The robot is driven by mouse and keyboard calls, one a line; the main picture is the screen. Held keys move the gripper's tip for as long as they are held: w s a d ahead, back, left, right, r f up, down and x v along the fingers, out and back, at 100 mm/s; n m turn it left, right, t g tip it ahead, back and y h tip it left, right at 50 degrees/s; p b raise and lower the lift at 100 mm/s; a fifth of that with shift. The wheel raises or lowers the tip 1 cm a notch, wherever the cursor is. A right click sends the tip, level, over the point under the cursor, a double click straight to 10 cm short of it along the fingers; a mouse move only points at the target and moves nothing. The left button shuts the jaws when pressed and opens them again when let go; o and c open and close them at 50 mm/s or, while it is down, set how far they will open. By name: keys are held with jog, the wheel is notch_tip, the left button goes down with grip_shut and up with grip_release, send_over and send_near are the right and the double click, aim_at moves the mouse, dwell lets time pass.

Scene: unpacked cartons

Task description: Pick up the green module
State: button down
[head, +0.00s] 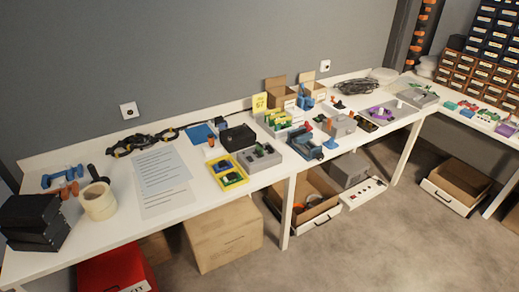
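Several green things show, and I cannot tell which one is the green module. A small green piece (233,177) lies in a yellow-rimmed tray (241,181) at the front middle of the long white table. Green and yellow pieces (278,119) stand in a pale holder behind it. Small green items (490,117) lie on the white table at the far right. All are small in this view, so their shapes are unclear. My gripper is not in view.
The long table (115,228) also carries black boxes (33,222), a tape roll (98,200), paper sheets (163,180), a grey block (259,158) and a blue device (306,146). Cartons (222,232) stand beneath. Open floor (385,225) lies in front at right.

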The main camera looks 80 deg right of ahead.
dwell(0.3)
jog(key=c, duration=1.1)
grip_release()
